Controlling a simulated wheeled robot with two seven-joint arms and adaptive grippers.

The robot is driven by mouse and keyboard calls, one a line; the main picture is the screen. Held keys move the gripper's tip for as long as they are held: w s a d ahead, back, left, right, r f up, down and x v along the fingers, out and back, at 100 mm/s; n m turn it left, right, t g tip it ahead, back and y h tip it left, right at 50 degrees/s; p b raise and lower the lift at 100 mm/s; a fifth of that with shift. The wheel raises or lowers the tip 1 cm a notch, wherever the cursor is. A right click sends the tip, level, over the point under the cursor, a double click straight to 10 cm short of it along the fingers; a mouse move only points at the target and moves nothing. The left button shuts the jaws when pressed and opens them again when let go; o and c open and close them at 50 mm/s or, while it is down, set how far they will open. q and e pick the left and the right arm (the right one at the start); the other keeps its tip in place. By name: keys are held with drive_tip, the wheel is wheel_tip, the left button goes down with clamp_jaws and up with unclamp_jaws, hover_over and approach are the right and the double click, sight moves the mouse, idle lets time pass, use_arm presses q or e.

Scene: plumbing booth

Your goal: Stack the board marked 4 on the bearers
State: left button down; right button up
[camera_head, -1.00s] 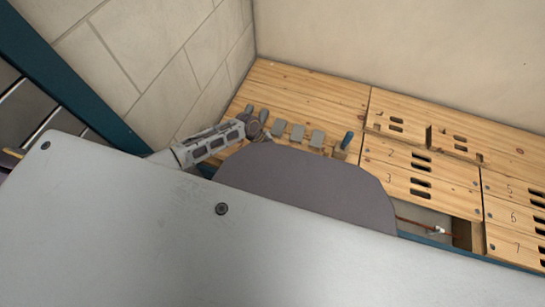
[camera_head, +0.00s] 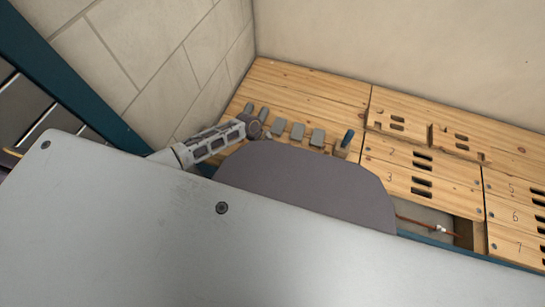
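I cannot make out a board marked 4. Boards marked 2 (camera_head: 395,158) and 3 (camera_head: 393,181) lie on the left side of the wooden floor section, with an open gap (camera_head: 430,219) below board 3. Several small grey blocks (camera_head: 297,131) stand in a row on the wood; I cannot tell whether they are the bearers. My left gripper (camera_head: 255,126) is at the left end of this row, beside two upright grey pieces. Its fingers are too small and covered to read. My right gripper is not in view. A large grey surface hides the foreground.
Boards marked 5 (camera_head: 524,190), 6 (camera_head: 520,215) and 7 (camera_head: 520,247) lie at the right. Two slotted pieces (camera_head: 397,123) lie behind board 2. A red pipe (camera_head: 415,223) shows in the gap. Walls close off the left and back.

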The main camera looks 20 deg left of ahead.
use_arm(q)
drive_tip(key=shift+w, duration=0.1)
idle(0.6)
drive_tip(key=shift+f, duration=0.45)
drive_tip(key=shift+f+b, duration=0.6)
idle(0.3)
drive_tip(key=shift+f, duration=0.25)
drive_tip(key=shift+f+b, duration=0.25)
drive_tip(key=shift+b, duration=0.1)
idle(0.9)
drive_tip(key=shift+f, duration=0.2)
idle(0.3)
drive_tip(key=c, duration=1.3)
unclamp_jaws()
drive_tip(key=shift+o, duration=0.2)
